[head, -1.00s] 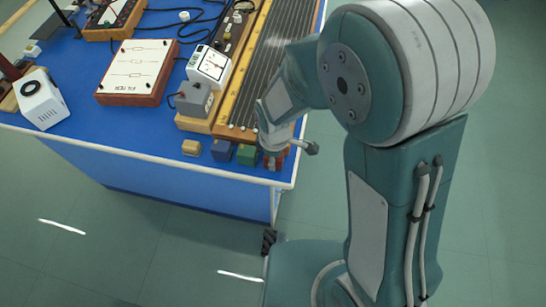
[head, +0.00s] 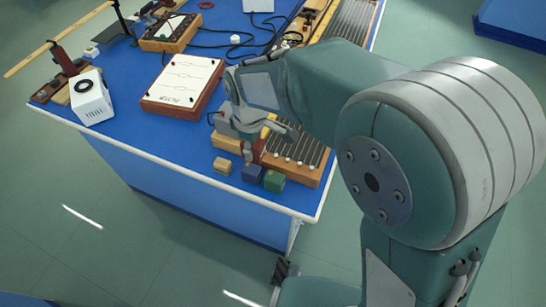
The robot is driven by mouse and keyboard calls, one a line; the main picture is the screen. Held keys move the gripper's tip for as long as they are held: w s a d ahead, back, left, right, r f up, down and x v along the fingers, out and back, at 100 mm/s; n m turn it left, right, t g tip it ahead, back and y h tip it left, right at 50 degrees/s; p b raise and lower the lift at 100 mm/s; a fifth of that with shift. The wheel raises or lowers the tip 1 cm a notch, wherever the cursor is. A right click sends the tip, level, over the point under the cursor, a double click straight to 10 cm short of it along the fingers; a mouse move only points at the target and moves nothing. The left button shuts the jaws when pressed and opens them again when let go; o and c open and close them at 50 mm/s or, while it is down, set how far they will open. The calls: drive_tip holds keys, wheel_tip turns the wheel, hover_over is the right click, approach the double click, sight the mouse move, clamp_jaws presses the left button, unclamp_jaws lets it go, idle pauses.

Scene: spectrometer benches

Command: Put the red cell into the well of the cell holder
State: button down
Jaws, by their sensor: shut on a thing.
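The red cell (head: 258,151) is held upright below my gripper (head: 255,141), which is shut on it. It is near the front of the bench, just behind a small blue block (head: 252,173). In this view it overlaps the front of a long wooden-based instrument. A grey box (head: 224,126) on a wooden base stands directly left of and behind the gripper, partly hidden by it. It may be the cell holder, but I cannot make out a well. Whether the red cell touches anything below is unclear.
A tan block (head: 222,166), the blue block and a green block (head: 274,182) stand in a row near the front edge of the blue bench (head: 150,135). A white-topped box (head: 184,83) lies further left, and a white lamp-like box (head: 91,97) at far left.

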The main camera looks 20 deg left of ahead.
drive_tip(key=shift+a+r, duration=0.3)
drive_tip(key=shift+a, duration=0.2)
drive_tip(key=shift+r, duration=1.4)
